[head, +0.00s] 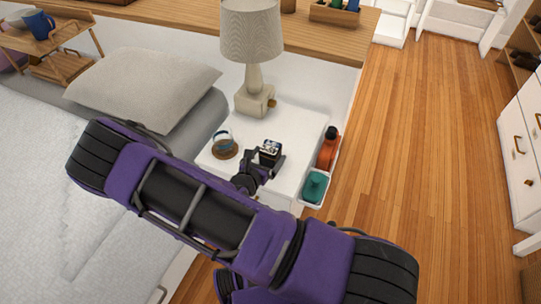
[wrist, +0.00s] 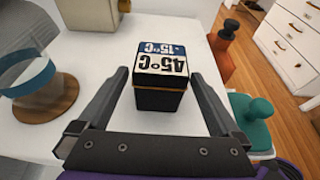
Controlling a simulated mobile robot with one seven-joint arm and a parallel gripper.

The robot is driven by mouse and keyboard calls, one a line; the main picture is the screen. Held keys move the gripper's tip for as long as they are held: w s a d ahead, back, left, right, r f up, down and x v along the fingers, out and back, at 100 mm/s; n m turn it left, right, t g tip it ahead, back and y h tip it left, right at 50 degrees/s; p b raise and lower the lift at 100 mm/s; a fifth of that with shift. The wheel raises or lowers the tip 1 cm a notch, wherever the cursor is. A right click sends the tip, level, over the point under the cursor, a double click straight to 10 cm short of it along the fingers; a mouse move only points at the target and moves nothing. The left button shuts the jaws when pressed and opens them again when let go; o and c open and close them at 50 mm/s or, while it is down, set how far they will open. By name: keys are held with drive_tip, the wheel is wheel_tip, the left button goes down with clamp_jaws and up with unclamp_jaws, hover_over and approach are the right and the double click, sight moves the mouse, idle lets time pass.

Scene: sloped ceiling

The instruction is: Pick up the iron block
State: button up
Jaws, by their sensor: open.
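A small black block (wrist: 160,80) with a blue and white top printed with temperatures stands on the white nightstand (wrist: 205,150). It is the only block-like thing near my gripper, but I cannot tell its material. In the head view the block (head: 270,148) sits near the middle of the nightstand top. My gripper (wrist: 160,95) is open, with one finger on each side of the block. Gaps show between the fingers and the block in the wrist view. The gripper also shows in the head view (head: 266,164), partly hidden by my arm.
A glass cup (head: 224,136) on a round wooden coaster stands left of the block. A table lamp (head: 254,78) stands behind it. An orange bottle (head: 327,150) and a teal object (head: 315,186) sit in a side holder at right. The bed (head: 60,180) lies left.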

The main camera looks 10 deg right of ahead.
drive_tip(key=shift+x, duration=1.2)
clamp_jaws()
drive_tip(key=shift+r, duration=0.1)
